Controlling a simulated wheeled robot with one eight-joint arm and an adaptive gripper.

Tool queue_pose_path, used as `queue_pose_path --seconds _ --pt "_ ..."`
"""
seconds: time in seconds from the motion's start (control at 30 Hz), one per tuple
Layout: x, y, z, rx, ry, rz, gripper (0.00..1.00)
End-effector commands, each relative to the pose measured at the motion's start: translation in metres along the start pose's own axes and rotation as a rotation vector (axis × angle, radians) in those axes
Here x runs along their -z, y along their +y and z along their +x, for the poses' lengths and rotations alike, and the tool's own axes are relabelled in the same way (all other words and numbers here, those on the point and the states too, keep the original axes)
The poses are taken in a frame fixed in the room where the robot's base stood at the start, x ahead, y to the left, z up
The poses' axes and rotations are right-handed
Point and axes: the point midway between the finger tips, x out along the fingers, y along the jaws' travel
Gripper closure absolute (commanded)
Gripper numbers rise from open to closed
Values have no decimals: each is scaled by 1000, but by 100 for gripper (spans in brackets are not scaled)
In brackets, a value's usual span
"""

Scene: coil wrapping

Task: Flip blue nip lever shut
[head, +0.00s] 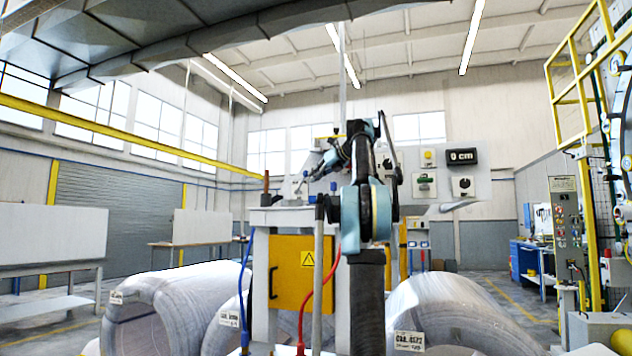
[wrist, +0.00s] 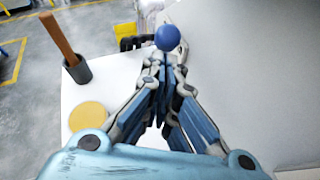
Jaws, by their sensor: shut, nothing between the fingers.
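The blue ball knob of the nip lever (wrist: 168,38) shows in the wrist view just beyond my fingertips. Its pale arm lies partly behind the knob and my fingers, so I cannot tell the lever's angle. My gripper (wrist: 166,66) is shut with nothing held, its fingertips close below the knob in the picture. I cannot tell whether they touch it. In the head view my gripper (head: 302,183) is small, above the machine's worktop, left of the control panel.
A brown wooden handle (wrist: 60,38) stands in a dark grey cup (wrist: 77,70) on the white worktop, near a round yellow pad (wrist: 89,116). A pale grey surface (wrist: 250,80) fills the right side. The control panel (head: 440,162) reads 0 cm. Wrapped coils (head: 455,310) stand on the floor.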

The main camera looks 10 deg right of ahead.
Motion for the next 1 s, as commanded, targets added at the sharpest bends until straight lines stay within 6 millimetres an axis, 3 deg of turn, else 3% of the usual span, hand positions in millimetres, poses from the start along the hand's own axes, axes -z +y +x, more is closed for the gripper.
queue_pose_path --seconds 1.0 --pt "-11 2 0 4 -1 3 100"
